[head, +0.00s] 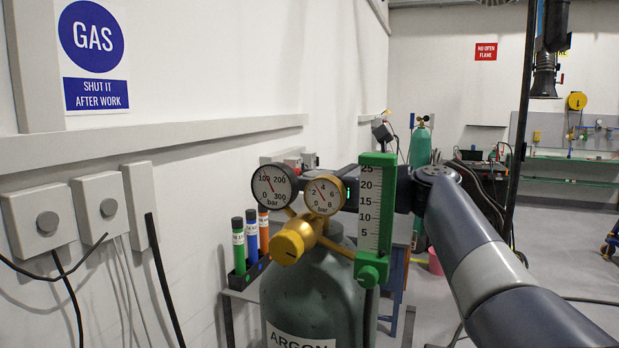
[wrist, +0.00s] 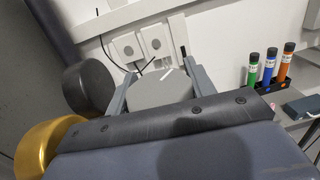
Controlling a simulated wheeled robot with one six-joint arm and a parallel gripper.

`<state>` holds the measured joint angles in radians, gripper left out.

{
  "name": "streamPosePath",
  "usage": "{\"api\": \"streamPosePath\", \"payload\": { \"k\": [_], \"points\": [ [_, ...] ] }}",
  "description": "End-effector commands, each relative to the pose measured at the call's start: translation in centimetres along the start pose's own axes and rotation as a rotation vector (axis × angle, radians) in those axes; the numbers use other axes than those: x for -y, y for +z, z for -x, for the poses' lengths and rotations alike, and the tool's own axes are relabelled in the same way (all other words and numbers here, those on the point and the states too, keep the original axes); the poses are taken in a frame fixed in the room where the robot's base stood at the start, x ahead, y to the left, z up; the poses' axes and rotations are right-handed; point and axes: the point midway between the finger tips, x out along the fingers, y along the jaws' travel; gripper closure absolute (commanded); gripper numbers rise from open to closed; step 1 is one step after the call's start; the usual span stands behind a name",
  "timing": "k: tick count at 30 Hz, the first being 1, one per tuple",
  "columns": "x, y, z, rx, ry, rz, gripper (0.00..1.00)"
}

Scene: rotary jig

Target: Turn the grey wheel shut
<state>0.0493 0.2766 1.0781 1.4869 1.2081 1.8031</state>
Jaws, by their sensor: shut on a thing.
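The grey wheel (wrist: 158,92) is a rounded grey disc with a white line on its top, seen in the wrist view. My gripper (wrist: 159,72) has one finger on each side of the wheel and is shut on it. In the head view the wheel is hidden behind the gauges, and my gripper is mostly hidden there too. The green argon cylinder (head: 315,285) stands below, with a brass regulator and a yellow knob (head: 287,247) at its front. I cannot tell how far the wheel is turned.
A black-rimmed gauge (head: 274,187), a gold-rimmed gauge (head: 324,195) and a green flowmeter (head: 376,205) crowd close to my arm. A rack with green, blue and orange tubes (head: 250,240) stands to the left. Wall boxes (head: 42,215) with cables are further left. Open floor lies to the right.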

Motion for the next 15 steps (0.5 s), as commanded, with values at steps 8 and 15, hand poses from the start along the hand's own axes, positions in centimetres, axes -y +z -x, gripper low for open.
{"api": "streamPosePath", "payload": {
  "k": [8, 15],
  "points": [
    [-0.02, 0.10, 0.03, 0.002, -0.011, 0.001, 0.71],
    [-0.01, 0.08, 0.03, 0.001, -0.010, 0.001, 0.36]
  ]
}}
